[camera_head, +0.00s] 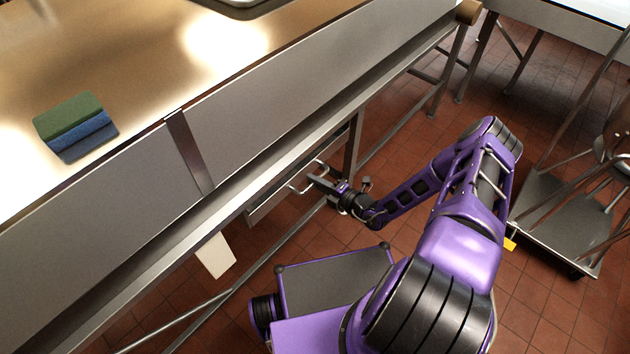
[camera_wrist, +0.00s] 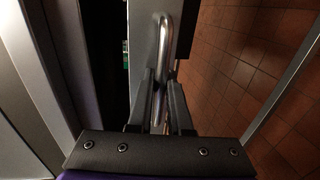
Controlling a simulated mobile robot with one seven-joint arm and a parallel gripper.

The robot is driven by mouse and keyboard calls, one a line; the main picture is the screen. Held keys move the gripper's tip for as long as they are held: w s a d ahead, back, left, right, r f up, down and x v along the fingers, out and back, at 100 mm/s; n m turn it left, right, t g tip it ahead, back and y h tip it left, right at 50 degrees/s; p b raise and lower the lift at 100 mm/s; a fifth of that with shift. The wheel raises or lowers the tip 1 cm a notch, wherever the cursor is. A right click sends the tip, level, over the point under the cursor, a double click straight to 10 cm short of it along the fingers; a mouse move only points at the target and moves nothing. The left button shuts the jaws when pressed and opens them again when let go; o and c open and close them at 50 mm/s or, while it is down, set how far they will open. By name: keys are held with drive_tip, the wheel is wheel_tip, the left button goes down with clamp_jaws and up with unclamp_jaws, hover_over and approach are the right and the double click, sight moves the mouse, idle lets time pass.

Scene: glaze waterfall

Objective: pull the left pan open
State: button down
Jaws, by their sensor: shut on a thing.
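The pan's grey front (camera_head: 272,203) hangs under the steel counter, with a bent metal bar handle (camera_head: 303,178) on its face. In the wrist view the grey front (camera_wrist: 143,45) runs upright and the shiny handle (camera_wrist: 164,40) stands off its right side. My gripper (camera_head: 316,183) reaches in from the right at the handle. In the wrist view my gripper (camera_wrist: 159,82) has its two fingers on either side of the handle bar, shut on it. A dark space with a small green patch shows left of the front. The pan's inside is mostly hidden.
The steel counter (camera_head: 150,65) overhangs the pan, with a green and blue sponge (camera_head: 77,128) on top. A counter leg (camera_head: 352,143) and low rails stand close to the arm. A wheeled cart (camera_head: 565,220) stands right. Tiled floor (camera_head: 415,105) lies open between.

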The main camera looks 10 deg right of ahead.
idle(0.3)
drive_tip(key=f+b+v, duration=0.3)
drive_tip(key=f+v, duration=0.1)
drive_tip(key=v, duration=1.5)
drive_tip(key=s+f+b+v, duration=0.1)
drive_tip(key=f+b+v, duration=0.2)
drive_tip(key=v, duration=1.6)
drive_tip(key=shift+s+d+f, duration=0.25)
drive_tip(key=shift+d+f, duration=0.15)
drive_tip(key=shift+f, duration=0.05)
drive_tip(key=c, duration=0.8)
unclamp_jaws()
drive_tip(key=shift+c, duration=0.2)
drive_tip(key=shift+d, duration=0.1)
drive_tip(key=b+v, duration=0.1)
drive_tip(key=v, duration=1.6)
drive_tip(key=shift+s, duration=0.2)
